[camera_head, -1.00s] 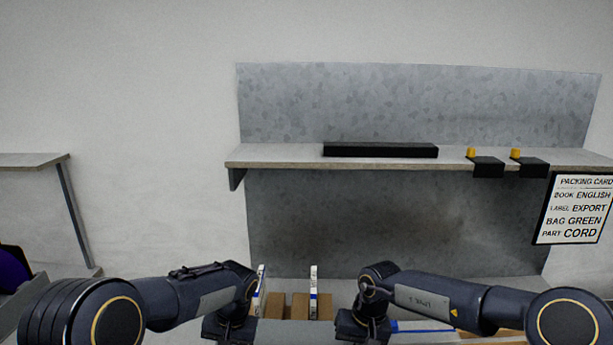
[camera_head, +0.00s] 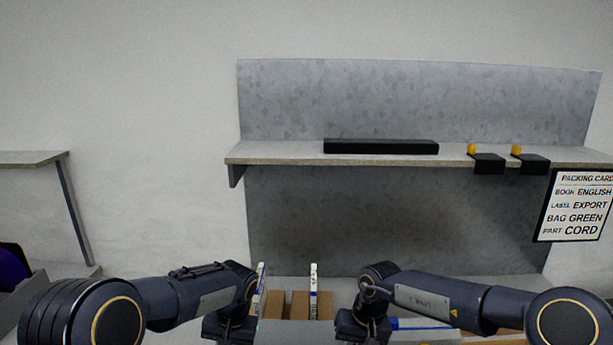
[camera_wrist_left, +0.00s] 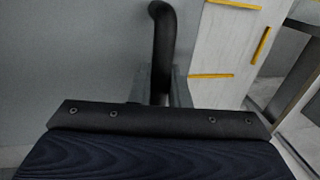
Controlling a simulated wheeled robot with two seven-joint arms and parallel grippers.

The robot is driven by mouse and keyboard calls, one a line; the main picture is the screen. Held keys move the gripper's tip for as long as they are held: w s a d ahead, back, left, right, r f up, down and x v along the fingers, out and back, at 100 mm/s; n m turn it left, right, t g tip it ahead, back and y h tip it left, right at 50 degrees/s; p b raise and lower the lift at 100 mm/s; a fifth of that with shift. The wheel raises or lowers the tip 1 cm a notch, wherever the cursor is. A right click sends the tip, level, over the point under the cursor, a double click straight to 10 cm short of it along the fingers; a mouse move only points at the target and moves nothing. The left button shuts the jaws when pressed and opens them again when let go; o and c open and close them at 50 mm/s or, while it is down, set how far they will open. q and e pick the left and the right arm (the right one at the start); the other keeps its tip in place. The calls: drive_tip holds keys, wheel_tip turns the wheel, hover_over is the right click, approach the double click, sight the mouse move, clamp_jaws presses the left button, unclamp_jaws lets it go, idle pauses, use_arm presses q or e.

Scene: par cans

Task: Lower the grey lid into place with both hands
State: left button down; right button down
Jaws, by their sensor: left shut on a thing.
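The grey lid (camera_head: 290,334) shows as a strip between my two grippers at the bottom edge of the head view. In the left wrist view the lid (camera_wrist_left: 75,55) is a wide plain grey surface with a black curved handle (camera_wrist_left: 163,50). My left gripper (camera_wrist_left: 162,92) is shut on this handle; its wrist (camera_head: 230,326) is at the lid's left end in the head view. My right gripper (camera_head: 362,326) is at the lid's right end; its fingers are hidden below the frame. What lies under the lid is hidden.
Brown boxes (camera_head: 299,305) and upright white-and-blue items (camera_head: 314,291) stand just behind the lid. A shelf (camera_head: 280,152) holds a black bar (camera_head: 380,146) and black holders with yellow tops (camera_head: 488,163). A packing card (camera_head: 575,207) hangs at the right.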

use_arm(q)
drive_tip(key=c, duration=1.3)
unclamp_jaws()
use_arm(e)
drive_tip(key=shift+r, duration=0.1)
use_arm(q)
drive_tip(key=shift+c, duration=0.2)
use_arm(e)
drive_tip(key=c, duration=1.3)
unclamp_jaws()
drive_tip(key=shift+c, duration=0.2)
use_arm(q)
drive_tip(key=shift+r, duration=0.2)
use_arm(e)
drive_tip(key=shift+r, duration=0.15)
